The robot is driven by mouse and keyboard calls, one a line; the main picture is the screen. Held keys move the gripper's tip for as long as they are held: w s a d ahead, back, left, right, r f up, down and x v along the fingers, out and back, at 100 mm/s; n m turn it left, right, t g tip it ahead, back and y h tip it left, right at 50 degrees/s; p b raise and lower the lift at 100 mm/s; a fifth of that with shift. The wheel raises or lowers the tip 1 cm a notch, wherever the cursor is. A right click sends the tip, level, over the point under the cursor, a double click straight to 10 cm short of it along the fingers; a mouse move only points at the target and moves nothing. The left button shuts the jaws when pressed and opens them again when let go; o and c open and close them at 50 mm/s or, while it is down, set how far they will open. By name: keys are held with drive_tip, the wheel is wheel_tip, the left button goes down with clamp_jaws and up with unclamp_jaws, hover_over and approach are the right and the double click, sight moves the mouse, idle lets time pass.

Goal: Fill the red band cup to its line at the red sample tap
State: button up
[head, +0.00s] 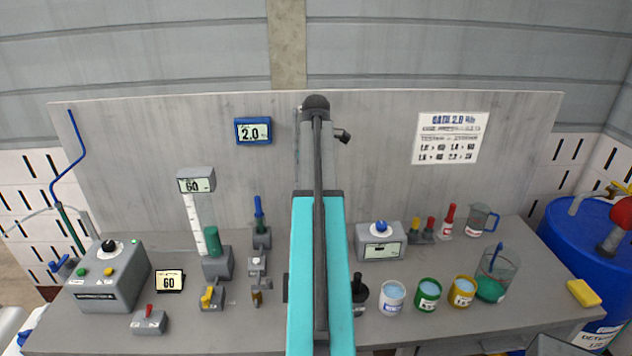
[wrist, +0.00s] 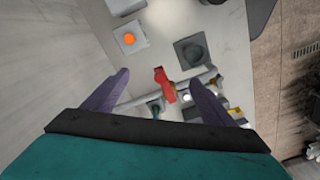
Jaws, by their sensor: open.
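A red tap handle (wrist: 165,85) shows in the wrist view on a grey fitting, between and beyond the fingertips. I take it for the red sample tap. My gripper (wrist: 163,82) is open, its two purple fingers spread with nothing between them; I cannot see contact with the handle. Below the handle are small dark and white parts (wrist: 153,107) that I cannot make out. No cup with a red band is clearly visible in either view. In the head view my arm covers the middle of the bench and hides the gripper.
In the head view a white cup (head: 392,297), a green cup (head: 428,294) and a yellow cup (head: 462,291) stand right of my arm. Nearby are a clear jug (head: 496,272) and a yellow sponge (head: 583,293). An orange button (wrist: 129,39) shows in the wrist view.

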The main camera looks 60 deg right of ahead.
drive_tip(key=shift+f+b, duration=0.35)
drive_tip(key=shift+f, duration=1.05)
drive_tip(key=c, duration=1.9)
